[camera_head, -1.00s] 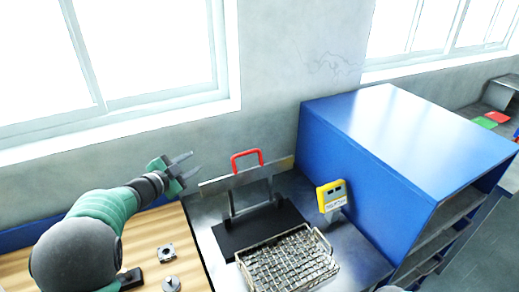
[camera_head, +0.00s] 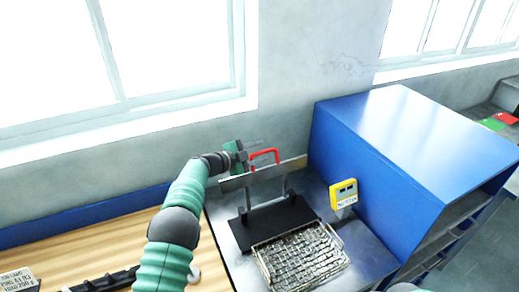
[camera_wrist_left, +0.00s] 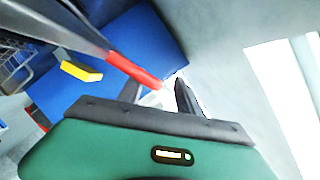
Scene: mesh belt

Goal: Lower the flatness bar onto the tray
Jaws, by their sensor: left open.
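The flatness bar (camera_head: 272,172) is a long grey metal bar with a red handle (camera_head: 265,154) on top. It sits on two upright posts above a black base. The wire tray (camera_head: 341,246), filled with small metal pieces, lies in front of that base. My left gripper (camera_head: 257,147) is open, close to the left end of the red handle and above the bar. In the left wrist view, the handle (camera_wrist_left: 135,70) reaches toward the space between my open fingers (camera_wrist_left: 158,92); contact cannot be told. My right gripper is out of view.
A yellow device (camera_head: 343,192) stands right of the tray, beside a large blue cabinet (camera_head: 395,130). A wooden bench (camera_head: 110,245) at the left holds a dark object and a printed card (camera_head: 17,281). The wall is close behind the bar.

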